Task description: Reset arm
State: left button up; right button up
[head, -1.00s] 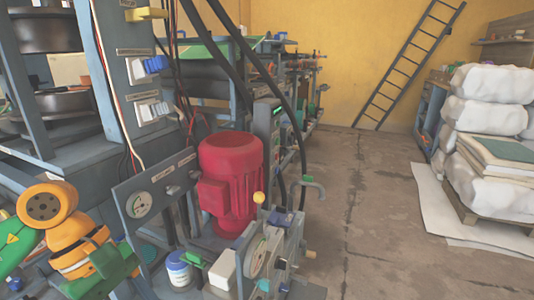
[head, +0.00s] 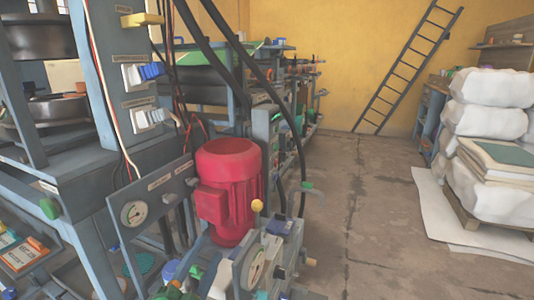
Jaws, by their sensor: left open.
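My left gripper (head: 176,291) shows only in part at the bottom edge of the head view, as green and dark pieces in front of the pump unit. Its jaws are open, and I see nothing held in them. It partly covers a blue-lidded jar (head: 170,270). The rest of my left arm is out of view. My right gripper is not in view. The press (head: 110,90) stands at the left, with a yellow switch (head: 141,19) and blue and white switches on its column.
Black hoses (head: 265,85) hang down to the pump unit. A tray (head: 28,255) is at lower left. Floor (head: 360,220) is clear to the right, before stacked white sacks (head: 490,120).

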pick_arm(q)
jog(key=s+a+f+n+g+y, duration=0.2)
jog(key=s+f+n+g, duration=0.1)
jog(key=f, duration=0.4)
jog(key=s+a+f+n+g+y, duration=0.2)
jog(key=f+n+g, duration=0.15)
jog(key=f, duration=0.35)
jog(key=s+f+n+g, duration=0.5)
jog(key=s+f+g, duration=0.4)
jog(key=s+f, duration=0.7)
jog(key=s+a+f+g, duration=0.1)
jog(key=s+f, duration=0.2)
jog(key=f, duration=0.9)
jog(key=s+a+r+p, duration=0.1)
jog(key=s+r+p, duration=0.5)
jog(key=r+p, duration=0.6)
jog(key=s+a+r+g+p, duration=0.1)
jog(key=s+r+p, duration=0.5)
jog(key=r+p, duration=0.7)
jog(key=p, duration=1.1)
jog(key=shift+s, duration=0.35)
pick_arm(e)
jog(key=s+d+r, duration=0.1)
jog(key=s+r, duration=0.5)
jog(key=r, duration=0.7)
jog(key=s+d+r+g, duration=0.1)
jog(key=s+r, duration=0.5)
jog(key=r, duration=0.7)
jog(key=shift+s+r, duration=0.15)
